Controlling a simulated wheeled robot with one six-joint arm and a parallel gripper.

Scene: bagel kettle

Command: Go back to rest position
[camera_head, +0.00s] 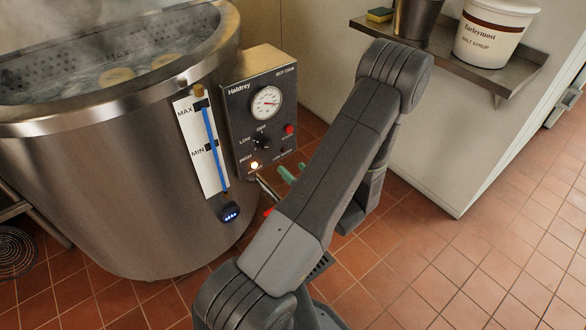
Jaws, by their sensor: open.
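My arm folds up and back down across the middle of the picture. My gripper (292,173) is mostly hidden behind my own arm link; two green fingertips show at its left edge, slightly apart, with nothing visible between them. They are just right of the lower part of the kettle's control box (236,130). The steel kettle (130,190) stands at the left, with steaming water and bagels (117,77) floating in it.
A blue sight tube (210,135) rises near MAX. A shelf (470,62) holds a malt syrup tub (493,35). Tiled floor (470,265) is clear at right.

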